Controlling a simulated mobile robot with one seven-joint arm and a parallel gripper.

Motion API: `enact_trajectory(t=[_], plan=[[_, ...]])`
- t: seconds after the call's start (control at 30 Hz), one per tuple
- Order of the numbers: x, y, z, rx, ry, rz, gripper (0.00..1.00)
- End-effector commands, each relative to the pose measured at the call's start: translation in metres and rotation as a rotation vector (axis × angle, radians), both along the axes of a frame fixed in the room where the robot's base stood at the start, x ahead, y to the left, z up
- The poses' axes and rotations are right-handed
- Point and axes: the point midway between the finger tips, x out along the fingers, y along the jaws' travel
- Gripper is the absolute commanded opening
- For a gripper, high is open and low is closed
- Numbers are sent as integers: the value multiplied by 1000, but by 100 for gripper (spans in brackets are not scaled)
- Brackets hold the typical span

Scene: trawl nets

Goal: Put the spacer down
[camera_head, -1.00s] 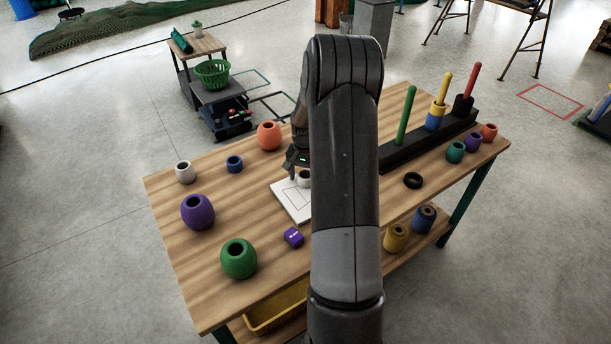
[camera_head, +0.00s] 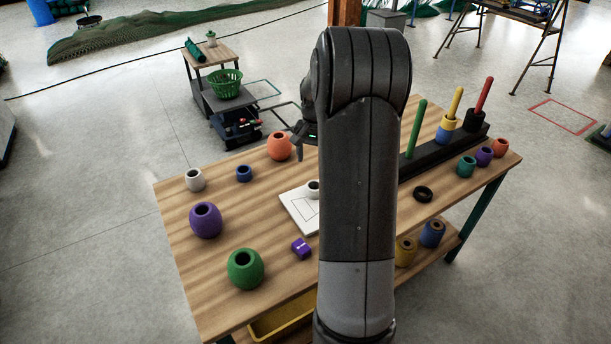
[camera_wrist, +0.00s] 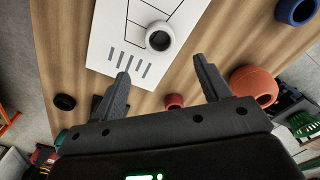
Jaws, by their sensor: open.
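A small whitish spacer (camera_head: 313,187) stands upright on a white sheet (camera_head: 300,210) marked with black lines. In the wrist view the spacer (camera_wrist: 160,37) shows its round hole and rests near the printed bars of the sheet (camera_wrist: 105,38). My gripper (camera_wrist: 163,82) is open, with its two fingers apart and nothing between them. The spacer lies beyond the fingertips, clear of both. In the head view my gripper (camera_head: 305,138) hangs above the table, partly hidden by my arm. My arm also hides the right part of the sheet.
On the wooden table stand a green pot (camera_head: 245,269), a purple pot (camera_head: 205,220), an orange pot (camera_head: 279,146), a white ring (camera_head: 194,180), a blue ring (camera_head: 244,173) and a purple block (camera_head: 301,248). A black rack (camera_head: 440,152) with coloured pegs is at right, near a black ring (camera_head: 423,194).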

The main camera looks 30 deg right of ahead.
Motion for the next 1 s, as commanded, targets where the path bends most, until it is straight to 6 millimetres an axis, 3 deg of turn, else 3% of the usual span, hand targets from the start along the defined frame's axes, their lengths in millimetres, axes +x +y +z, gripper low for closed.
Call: enact_trajectory(t=[0.27, 0.6, 0.8, 1.0], plan=[[-24, 61, 68, -50, -74, 152, 70], [-96, 153, 144, -121, -198, 401, 70], [-149, 196, 167, -154, -276, 543, 70], [-204, 230, 175, -184, -358, 684, 70]])
